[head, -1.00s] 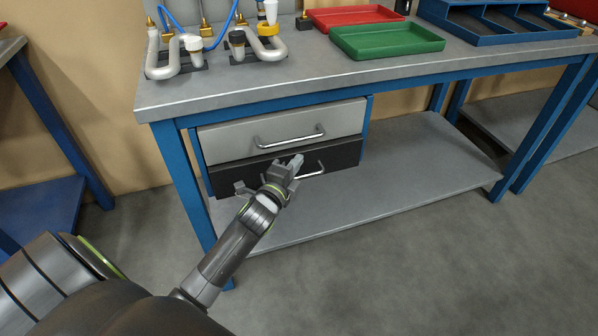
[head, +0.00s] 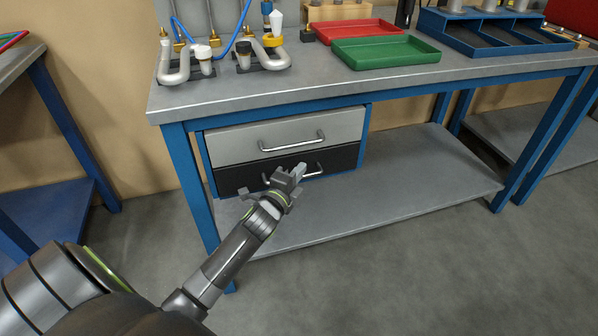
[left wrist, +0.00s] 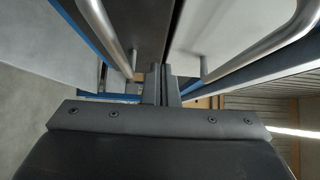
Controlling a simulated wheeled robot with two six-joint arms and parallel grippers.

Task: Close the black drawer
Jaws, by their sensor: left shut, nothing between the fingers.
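The black drawer (head: 338,160) is the lower of two drawers under the bench's left side. Its front looks about flush with the grey drawer above, though I cannot tell exactly. It has a silver bar handle (head: 314,171). My left gripper (head: 299,171) is shut and empty in front of the black drawer, covering part of its front and handle. In the left wrist view, the shut fingers (left wrist: 161,84) point towards the drawer fronts, between two bar handles. I cannot tell whether the fingertips touch the black front. My right gripper is not in view.
The grey drawer (head: 230,147) above looks shut, with its own handle (head: 292,142). The workbench (head: 300,92) has blue legs and a lower shelf (head: 400,185) that is clear to the right. Red (head: 345,28) and green (head: 385,52) trays stand on top.

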